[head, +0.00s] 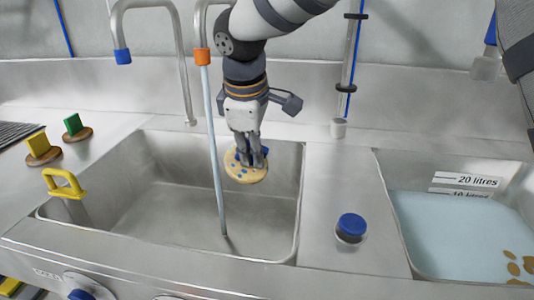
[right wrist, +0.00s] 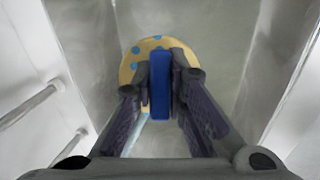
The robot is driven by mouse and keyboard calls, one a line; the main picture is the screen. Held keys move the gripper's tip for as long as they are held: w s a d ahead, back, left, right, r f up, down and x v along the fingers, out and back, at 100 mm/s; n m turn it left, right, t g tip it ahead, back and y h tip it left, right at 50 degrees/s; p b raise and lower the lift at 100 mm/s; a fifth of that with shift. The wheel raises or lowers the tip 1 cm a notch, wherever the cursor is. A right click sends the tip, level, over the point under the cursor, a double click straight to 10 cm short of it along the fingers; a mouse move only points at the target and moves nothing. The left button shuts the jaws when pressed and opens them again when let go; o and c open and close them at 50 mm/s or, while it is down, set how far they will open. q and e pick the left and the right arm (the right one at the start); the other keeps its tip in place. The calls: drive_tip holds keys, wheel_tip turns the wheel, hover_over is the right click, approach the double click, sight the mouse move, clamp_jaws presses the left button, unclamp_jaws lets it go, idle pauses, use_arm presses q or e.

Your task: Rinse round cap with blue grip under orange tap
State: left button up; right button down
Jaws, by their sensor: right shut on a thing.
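The round cap (head: 240,174) is a beige disc with blue spots and an upright blue grip. My right gripper (head: 257,159) is shut on the blue grip and holds the cap over the sink basin (head: 160,220). In the right wrist view the blue grip (right wrist: 160,85) sits between the fingers, with the spotted disc (right wrist: 132,66) behind it. The orange tap (head: 203,57) is running. Its thin water stream (head: 214,150) falls into the basin just left of the cap in the head view. I cannot tell whether water touches the cap. My left gripper is not in view.
A blue-ended tap (head: 122,56) stands left of the orange one. Yellow-grip (head: 40,148) and green-grip (head: 75,126) caps lie on the left counter. A yellow handle (head: 65,185) is at the basin's left rim. A blue knob (head: 351,226) and a liquid-filled basin (head: 440,235) are right.

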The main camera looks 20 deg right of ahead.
sight(236, 147)
drive_tip(key=w, duration=0.1)
drive_tip(key=w+a+f+b, duration=0.1)
drive_tip(key=w, duration=0.3)
drive_tip(key=shift+w+a+f, duration=0.1)
drive_tip(key=shift+a+f, duration=0.3)
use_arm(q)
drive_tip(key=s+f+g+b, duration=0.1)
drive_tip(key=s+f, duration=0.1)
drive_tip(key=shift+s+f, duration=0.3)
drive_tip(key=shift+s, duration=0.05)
use_arm(e)
drive_tip(key=shift+w+a+r, duration=0.15)
drive_tip(key=shift+w, duration=0.25)
drive_tip(key=shift+w+a+r, duration=0.1)
drive_tip(key=shift+w+a, duration=0.05)
drive_tip(key=shift+w, duration=0.2)
drive_tip(key=shift+d, duration=0.1)
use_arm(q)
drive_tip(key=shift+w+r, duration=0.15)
use_arm(e)
drive_tip(key=shift+w+d, duration=0.15)
drive_tip(key=shift+d, duration=0.35)
drive_tip(key=shift+a, duration=0.1)
